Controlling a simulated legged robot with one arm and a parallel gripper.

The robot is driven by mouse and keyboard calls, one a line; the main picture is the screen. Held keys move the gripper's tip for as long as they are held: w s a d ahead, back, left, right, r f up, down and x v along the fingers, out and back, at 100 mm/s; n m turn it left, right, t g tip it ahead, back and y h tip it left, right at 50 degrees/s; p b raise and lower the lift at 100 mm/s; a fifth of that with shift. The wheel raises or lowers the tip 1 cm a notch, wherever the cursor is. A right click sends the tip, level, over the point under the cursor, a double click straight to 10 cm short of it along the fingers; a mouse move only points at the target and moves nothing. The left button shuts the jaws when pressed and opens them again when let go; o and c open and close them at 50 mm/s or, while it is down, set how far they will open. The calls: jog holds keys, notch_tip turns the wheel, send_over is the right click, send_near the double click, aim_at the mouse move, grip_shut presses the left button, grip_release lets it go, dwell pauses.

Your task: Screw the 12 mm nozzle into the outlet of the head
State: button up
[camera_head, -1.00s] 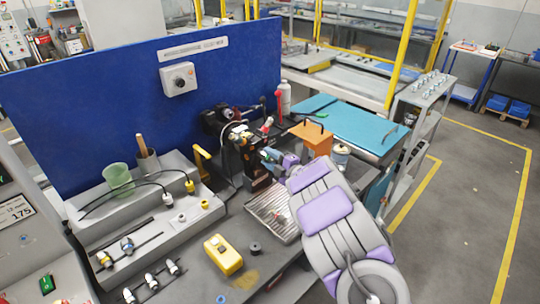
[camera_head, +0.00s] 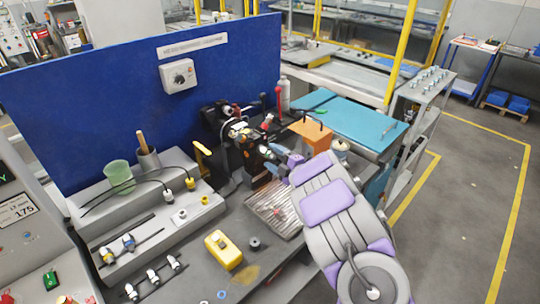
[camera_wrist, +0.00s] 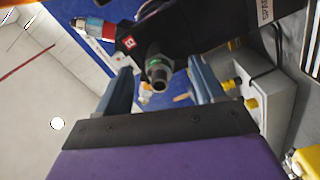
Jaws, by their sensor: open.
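The head is a dark block with a red label (camera_wrist: 127,42) at the top of the wrist view. It also shows as the black machine (camera_head: 252,150) against the blue panel in the head view. A dark hollow cylindrical piece with a green ring (camera_wrist: 157,70) sits at the head, its open end facing me. It looks like the nozzle at the outlet; I cannot tell whether its thread is engaged. My gripper (camera_wrist: 160,88) is open, with one finger on each side of this piece and visible gaps. In the head view my gripper (camera_head: 275,162) is beside the machine, partly hidden.
A slatted metal tray (camera_head: 272,210) lies below the machine. A yellow box (camera_head: 223,250) and a dark ring (camera_head: 255,243) are on the bench. A grey rack (camera_head: 140,235) with several fittings stands at left. An orange block (camera_head: 311,135) is close behind my arm.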

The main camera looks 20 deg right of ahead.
jog(key=p+v, duration=0.1)
jog(key=v, duration=1.4)
jog(key=shift+p, duration=0.35)
jog(key=shift+d, duration=0.2)
jog(key=w+d+r+m+g+h, duration=0.3)
jog(key=d+r+m+h, duration=0.25)
jog(key=h, duration=0.35)
jog(key=s+r+m+g+h, duration=0.5)
jog(key=s+r+m, duration=0.1)
jog(key=s+m, duration=0.1)
jog(key=s+a+f+m+g+y, duration=0.1)
jog(key=s+a+g+y, duration=0.3)
jog(key=s+a, duration=1.1)
jog(key=s+a+f+m+g+y, duration=0.1)
jog(key=s+a+m+g+y, duration=0.2)
jog(key=s+a, duration=1.2)
jog(key=s+m+g, duration=0.1)
jog(key=s+g, duration=0.1)
jog(key=g, duration=0.1)
jog(key=shift+s+f+m+g+y, duration=0.2)
jog(key=shift+f+m+g+y, duration=0.15)
jog(key=shift+g+y, duration=0.05)
